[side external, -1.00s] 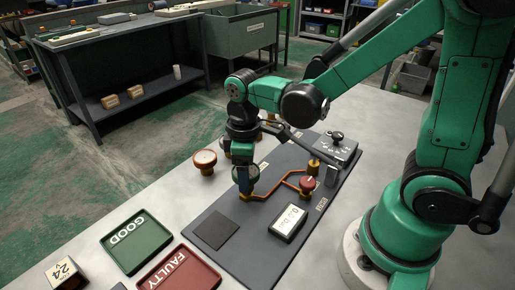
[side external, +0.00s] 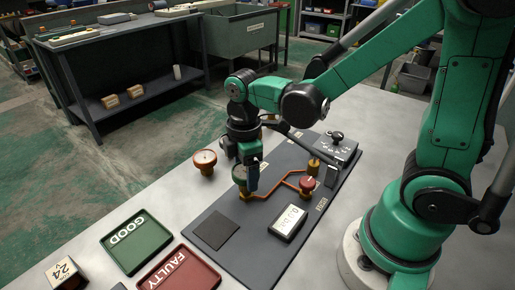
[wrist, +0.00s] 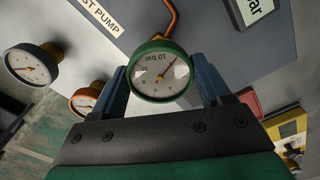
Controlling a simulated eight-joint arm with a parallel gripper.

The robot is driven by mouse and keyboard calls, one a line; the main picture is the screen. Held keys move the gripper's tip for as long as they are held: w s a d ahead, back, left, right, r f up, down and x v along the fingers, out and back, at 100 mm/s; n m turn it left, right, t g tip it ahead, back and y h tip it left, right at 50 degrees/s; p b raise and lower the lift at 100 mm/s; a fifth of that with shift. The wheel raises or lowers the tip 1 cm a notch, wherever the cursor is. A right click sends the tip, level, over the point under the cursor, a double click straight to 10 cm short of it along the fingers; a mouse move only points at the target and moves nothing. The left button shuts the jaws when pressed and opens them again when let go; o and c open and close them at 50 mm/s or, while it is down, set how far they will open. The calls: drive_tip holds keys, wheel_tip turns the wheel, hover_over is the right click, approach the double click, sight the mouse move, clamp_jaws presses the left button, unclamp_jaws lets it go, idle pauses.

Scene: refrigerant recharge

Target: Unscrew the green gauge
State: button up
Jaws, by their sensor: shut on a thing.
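The green gauge (wrist: 162,74) has a green rim and a white dial marked in bar. It sits between the two blue fingers of my gripper (wrist: 163,85) in the wrist view, and they are shut on it. In the side view my gripper (side external: 248,186) points down over the left end of the copper pipe (side external: 272,188). A piece of the green gauge (side external: 239,175) shows beside the fingers. A brass fitting (side external: 246,197) shows just below. I cannot tell whether the gauge's thread is still engaged.
An orange gauge (side external: 205,160) stands on the table left of the dark board (side external: 215,258). A red knob (side external: 307,184) is at the pipe's right end, near a bar display (side external: 289,222). Green GOOD (side external: 136,266) and red FAULTY (side external: 190,282) trays lie in front.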

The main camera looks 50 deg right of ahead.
drive_tip(key=shift+n, duration=0.3)
drive_tip(key=shift+r, duration=2.5)
